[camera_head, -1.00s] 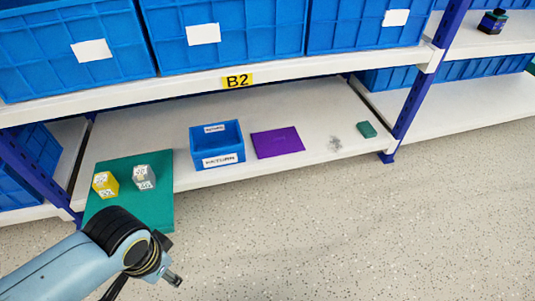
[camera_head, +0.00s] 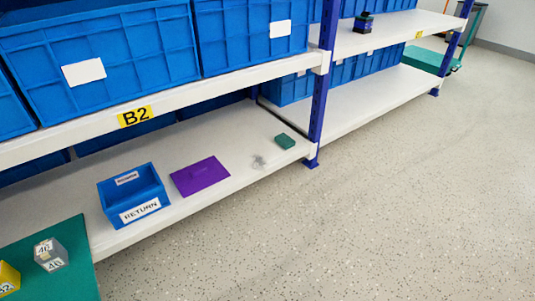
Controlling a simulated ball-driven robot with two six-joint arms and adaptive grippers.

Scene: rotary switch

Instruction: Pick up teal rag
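A small teal folded block (camera_head: 285,141), which looks like the teal rag, lies on the lower white shelf near its right end, close to the blue upright. Nothing covers it. Neither of my grippers shows in the head view now.
A blue RETURN bin (camera_head: 134,196) and a purple mat (camera_head: 200,176) sit left of the teal block, with a small clear or grey item (camera_head: 259,162) beside it. A green mat (camera_head: 75,230) bears a grey block (camera_head: 50,255) and a yellow block (camera_head: 8,279). The floor (camera_head: 350,230) is clear.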

